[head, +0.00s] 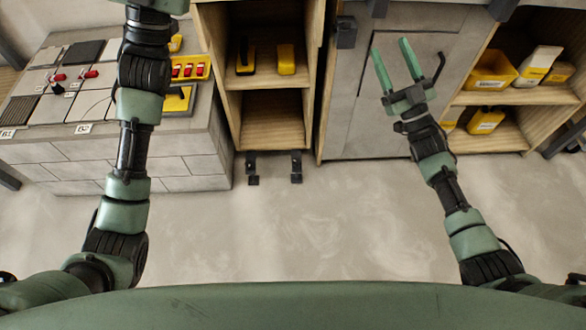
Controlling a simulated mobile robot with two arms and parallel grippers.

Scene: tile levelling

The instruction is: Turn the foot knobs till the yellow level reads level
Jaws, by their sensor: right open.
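My right gripper (390,45) is open and empty, its two green fingers pointing up in front of the grey cabinet door. My left arm reaches up across the tiled bench (140,165) and leaves the picture at the top; its gripper is out of view. On the bench top, small red-and-black parts (89,74) lie on the grey tiles. I cannot tell whether these are foot knobs. A yellow item (177,100) lies at the bench's right side, partly hidden by my left arm. I cannot make out a level or its reading.
A yellow tray with red pieces (189,68) sits at the bench's right edge. A wooden shelf (270,104) holds yellow-and-black items. The right shelf (490,97) holds a yellow bin (491,70) and containers. The floor (300,225) between my arms is clear.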

